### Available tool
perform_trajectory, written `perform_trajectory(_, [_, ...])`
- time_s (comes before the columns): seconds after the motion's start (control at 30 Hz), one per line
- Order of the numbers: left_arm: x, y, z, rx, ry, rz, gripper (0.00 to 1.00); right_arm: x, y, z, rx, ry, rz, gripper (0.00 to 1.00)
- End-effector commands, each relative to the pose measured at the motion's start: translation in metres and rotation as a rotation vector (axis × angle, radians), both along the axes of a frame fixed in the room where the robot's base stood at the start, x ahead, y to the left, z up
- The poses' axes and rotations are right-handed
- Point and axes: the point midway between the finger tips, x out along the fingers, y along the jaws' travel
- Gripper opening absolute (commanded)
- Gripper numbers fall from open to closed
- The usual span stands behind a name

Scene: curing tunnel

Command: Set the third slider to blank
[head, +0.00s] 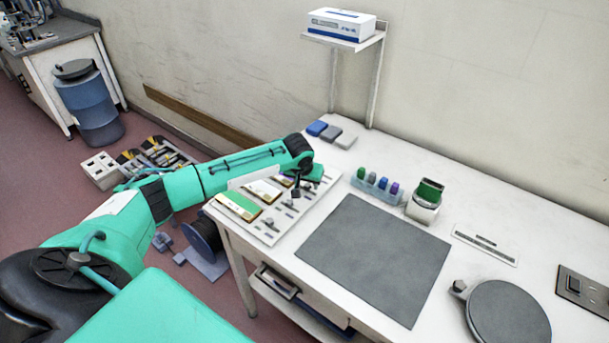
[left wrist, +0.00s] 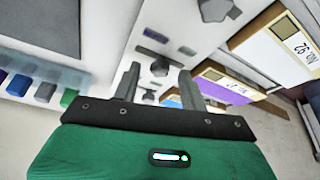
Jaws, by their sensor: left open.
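A white slider panel (head: 252,224) lies at the left end of the table. It carries a green card (head: 238,205), a white card (head: 262,189) and a purple card (head: 284,181), with grey slider knobs beside them. My left gripper (head: 296,190) is over the panel's far part and partly hides it. In the left wrist view my left gripper (left wrist: 157,75) is open, fingers pointing toward the panel. One grey knob (left wrist: 160,66) shows between the fingertips; I cannot tell whether they touch it. A larger knob (left wrist: 216,10) is near the white card marked No. 92. My right gripper is out of view.
A dark grey mat (head: 375,260) lies right of the panel. A wall shelf (head: 345,42) stands above.

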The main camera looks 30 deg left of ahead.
Motion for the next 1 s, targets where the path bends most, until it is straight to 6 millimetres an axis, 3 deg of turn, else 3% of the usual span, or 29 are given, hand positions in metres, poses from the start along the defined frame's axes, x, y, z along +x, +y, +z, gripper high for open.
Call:
perform_trajectory(0.17, [-0.010, -0.002, 0.023, 0.001, -0.003, -0.001, 0.43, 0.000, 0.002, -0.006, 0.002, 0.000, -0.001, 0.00])
perform_trajectory(0.6, [-0.043, -0.011, 0.108, 0.000, -0.003, -0.001, 0.43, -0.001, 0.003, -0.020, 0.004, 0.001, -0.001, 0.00])
perform_trajectory(0.8, [-0.049, -0.012, 0.121, 0.000, 0.000, 0.000, 0.43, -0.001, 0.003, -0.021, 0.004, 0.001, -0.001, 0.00])
perform_trajectory(1.0, [-0.050, -0.012, 0.123, 0.000, 0.001, 0.000, 0.43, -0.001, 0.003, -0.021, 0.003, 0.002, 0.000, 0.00])
